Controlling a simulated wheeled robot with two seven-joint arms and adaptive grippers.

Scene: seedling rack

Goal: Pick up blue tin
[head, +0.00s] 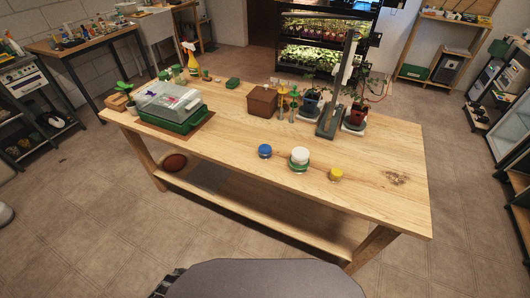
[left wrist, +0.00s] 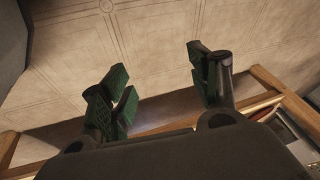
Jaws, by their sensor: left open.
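The blue tin (head: 265,151) is small and round and stands upright on the wooden table (head: 380,205) near its front edge, in the head view. To its right is a white-topped green tin (head: 299,159), then a small yellow tin (head: 336,174). My left gripper (left wrist: 165,85) shows in the left wrist view, its two dark green-padded fingers wide apart with nothing between them. It faces tiled floor, away from the tins. Neither gripper shows in the head view, so the left gripper's distance from the blue tin cannot be told.
A green tray with a clear lid (head: 169,107) stands at the table's left. A brown box (head: 262,101), potted plants (head: 312,101) and a dark upright stand (head: 340,90) are at the back. The tabletop around the blue tin is clear. A lower shelf (head: 250,212) runs under the table.

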